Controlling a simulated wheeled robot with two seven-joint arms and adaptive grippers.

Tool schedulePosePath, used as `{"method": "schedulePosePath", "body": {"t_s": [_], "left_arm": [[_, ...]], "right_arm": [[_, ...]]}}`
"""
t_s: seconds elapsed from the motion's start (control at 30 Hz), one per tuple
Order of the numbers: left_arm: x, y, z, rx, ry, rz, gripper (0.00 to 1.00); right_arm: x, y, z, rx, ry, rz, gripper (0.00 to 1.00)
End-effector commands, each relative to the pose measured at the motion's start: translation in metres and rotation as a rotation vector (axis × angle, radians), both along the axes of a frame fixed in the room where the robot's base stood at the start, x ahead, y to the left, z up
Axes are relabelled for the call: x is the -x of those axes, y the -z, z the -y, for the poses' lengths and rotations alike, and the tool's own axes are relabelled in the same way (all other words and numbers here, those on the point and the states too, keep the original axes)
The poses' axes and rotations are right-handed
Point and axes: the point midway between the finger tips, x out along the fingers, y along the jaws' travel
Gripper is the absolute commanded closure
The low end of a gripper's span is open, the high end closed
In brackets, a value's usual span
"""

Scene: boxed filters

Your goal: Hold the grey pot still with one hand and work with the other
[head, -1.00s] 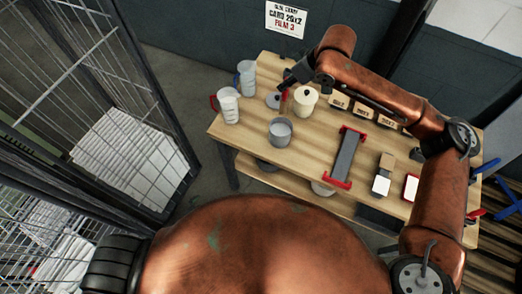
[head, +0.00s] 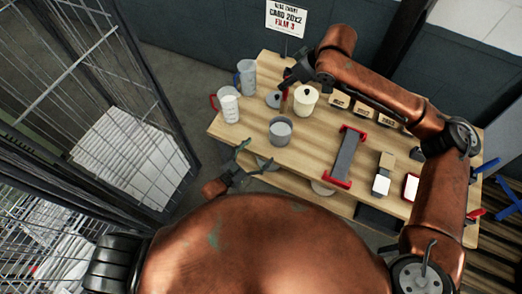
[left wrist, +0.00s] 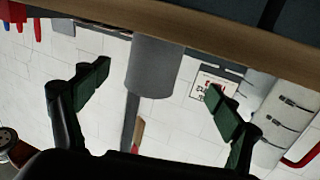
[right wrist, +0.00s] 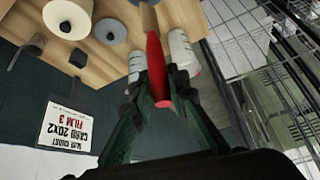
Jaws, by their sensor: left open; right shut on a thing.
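The grey pot (head: 280,132) stands upright on the wooden table near its front edge. My left gripper (head: 257,156) is open and empty at the table's front edge, just short of the pot. In the left wrist view the pot (left wrist: 155,68) appears upside down, between the open fingers and beyond them. My right gripper (head: 284,84) is at the back of the table, shut on a red-handled tool (right wrist: 157,68).
A cream pot (head: 306,97) and a grey lid (head: 273,100) are behind the grey pot. Two jugs (head: 229,105) (head: 246,76) stand at left. A grey and red stand (head: 345,158) and several small boxes (head: 362,109) are at right. A wire cage (head: 100,90) is left of the table.

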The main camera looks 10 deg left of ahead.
Motion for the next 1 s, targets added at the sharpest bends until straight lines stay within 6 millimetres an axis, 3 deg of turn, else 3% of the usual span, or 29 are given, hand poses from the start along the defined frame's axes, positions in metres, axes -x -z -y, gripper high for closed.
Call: {"method": "schedulePosePath", "body": {"t_s": [0.27,0.7,1.0], "left_arm": [[-0.018,-0.004,0.023,0.037,0.004,-0.006,0.14],[-0.08,-0.003,0.068,0.033,0.004,-0.007,0.14],[-0.097,-0.003,0.08,0.032,0.003,-0.008,0.14]], "right_arm": [[0.0,0.0,0.0,0.0,0.0,0.0,1.0],[0.0,0.0,0.0,0.0,0.0,0.0,1.0],[0.0,0.0,0.0,0.0,0.0,0.0,1.0]]}}
